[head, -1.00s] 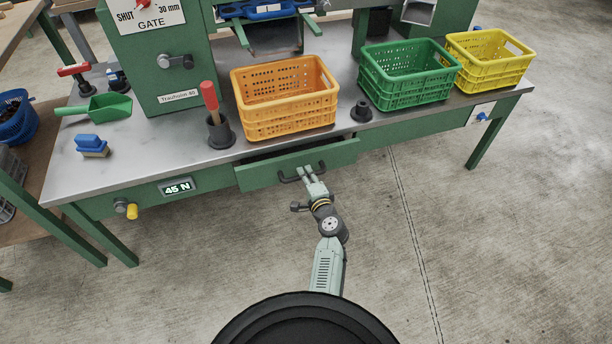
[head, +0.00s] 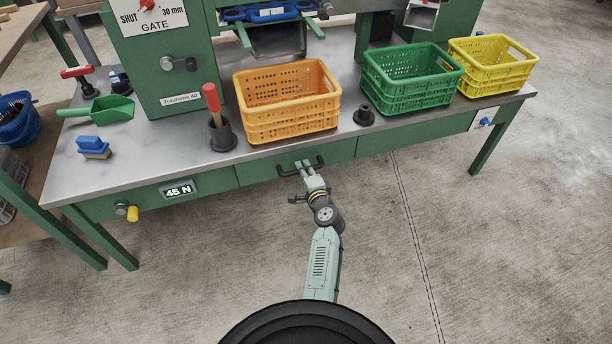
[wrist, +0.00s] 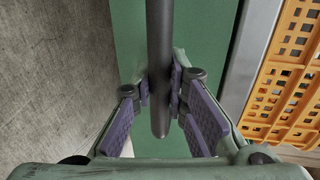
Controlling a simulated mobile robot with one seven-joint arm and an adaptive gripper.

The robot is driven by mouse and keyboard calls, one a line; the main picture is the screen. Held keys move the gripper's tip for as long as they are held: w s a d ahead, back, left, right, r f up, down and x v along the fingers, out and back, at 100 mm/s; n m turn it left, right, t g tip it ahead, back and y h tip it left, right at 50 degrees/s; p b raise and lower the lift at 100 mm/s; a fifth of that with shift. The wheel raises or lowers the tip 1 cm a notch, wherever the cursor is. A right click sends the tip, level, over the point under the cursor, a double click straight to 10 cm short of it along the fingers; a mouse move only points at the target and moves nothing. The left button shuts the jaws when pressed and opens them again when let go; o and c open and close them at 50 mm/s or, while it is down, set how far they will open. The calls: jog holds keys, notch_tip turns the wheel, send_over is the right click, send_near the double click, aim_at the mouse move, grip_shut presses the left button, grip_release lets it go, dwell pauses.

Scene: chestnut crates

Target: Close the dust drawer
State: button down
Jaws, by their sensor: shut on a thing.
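The dust drawer (head: 262,170) is the green front under the bench top, below the orange crate. Its face now looks flush with the green panels beside it. Its dark bar handle (head: 315,168) runs across the front. My gripper (head: 304,165) is at the handle. In the wrist view the handle (wrist: 160,60) runs between the purple pads of my gripper (wrist: 161,88), which are closed around it. The green drawer front (wrist: 120,25) lies behind the handle. The inside of the drawer is hidden.
On the bench (head: 165,150) stand an orange crate (head: 290,122), a green crate (head: 410,98) and a yellow crate (head: 492,85). A red-handled tool stands in a dark cup (head: 222,135). The floor in front is clear.

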jog(key=shift+w+r, duration=0.1)
jog(key=c, duration=1.6)
grip_release()
jog(key=shift+o, duration=0.2)
jog(key=v, duration=1.2)
